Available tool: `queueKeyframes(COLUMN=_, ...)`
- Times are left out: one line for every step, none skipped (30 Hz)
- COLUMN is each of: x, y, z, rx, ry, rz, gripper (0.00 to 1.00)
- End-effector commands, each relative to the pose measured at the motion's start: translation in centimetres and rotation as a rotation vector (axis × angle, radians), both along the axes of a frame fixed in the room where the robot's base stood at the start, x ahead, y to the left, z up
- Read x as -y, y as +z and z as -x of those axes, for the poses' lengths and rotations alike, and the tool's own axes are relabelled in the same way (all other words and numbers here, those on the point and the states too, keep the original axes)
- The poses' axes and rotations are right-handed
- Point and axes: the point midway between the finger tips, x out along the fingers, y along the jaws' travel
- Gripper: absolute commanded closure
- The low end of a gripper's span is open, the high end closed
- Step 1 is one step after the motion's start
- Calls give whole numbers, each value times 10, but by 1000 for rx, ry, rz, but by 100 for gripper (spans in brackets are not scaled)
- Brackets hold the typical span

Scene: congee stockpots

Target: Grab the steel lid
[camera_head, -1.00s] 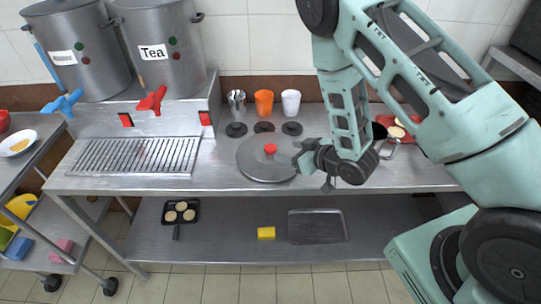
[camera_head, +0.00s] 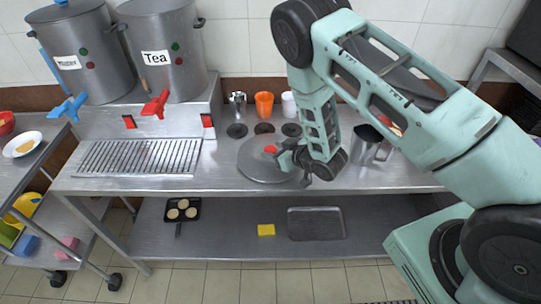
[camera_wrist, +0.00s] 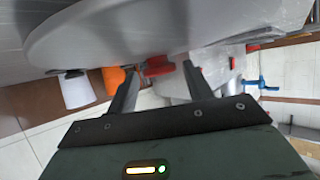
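The steel lid (camera_head: 256,170) is a round grey disc with a red knob (camera_head: 269,149), lying flat on the steel counter. In the wrist view the lid (camera_wrist: 100,30) fills the upper part, and its red knob (camera_wrist: 157,67) shows between my fingers. My gripper (camera_head: 280,154) is at the right side of the knob, low over the lid. In the wrist view my gripper (camera_wrist: 158,78) has its two fingers spread, one on each side of the knob, with small gaps visible. The right part of the lid is hidden behind my gripper in the head view.
Two steel stockpots, one labelled Tea (camera_head: 160,45), stand at the back left with blue and red taps. Orange (camera_head: 264,104) and white cups stand behind the lid. A steel pitcher (camera_head: 366,144) stands right of my wrist. A grated drain (camera_head: 140,157) is at the left.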

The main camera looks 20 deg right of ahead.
Motion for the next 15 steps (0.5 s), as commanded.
queueKeyframes(x=0, y=0, z=0, rx=0, ry=0, rz=0, gripper=64)
queueKeyframes(x=0, y=0, z=0, rx=0, ry=0, rz=0, gripper=72)
queueKeyframes(x=0, y=0, z=0, rx=0, ry=0, rz=0, gripper=83)
queueKeyframes(x=0, y=0, z=0, rx=0, ry=0, rz=0, gripper=92)
queueKeyframes(x=0, y=0, z=0, rx=0, ry=0, rz=0, gripper=92)
queueKeyframes(x=0, y=1, z=0, rx=1, ry=0, rz=0, gripper=92)
queueKeyframes(x=0, y=1, z=0, rx=1, ry=0, rz=0, gripper=92)
queueKeyframes(x=0, y=1, z=0, rx=1, ry=0, rz=0, gripper=92)
queueKeyframes(x=0, y=1, z=0, rx=1, ry=0, rz=0, gripper=92)
queueKeyframes(x=0, y=1, z=0, rx=1, ry=0, rz=0, gripper=92)
queueKeyframes(x=0, y=1, z=0, rx=1, ry=0, rz=0, gripper=92)
queueKeyframes(x=0, y=1, z=0, rx=1, ry=0, rz=0, gripper=92)
queueKeyframes(x=0, y=1, z=0, rx=2, ry=0, rz=-1, gripper=92)
queueKeyframes(x=0, y=2, z=0, rx=2, ry=0, rz=-1, gripper=92)
queueKeyframes(x=0, y=3, z=0, rx=2, ry=0, rz=-1, gripper=92)
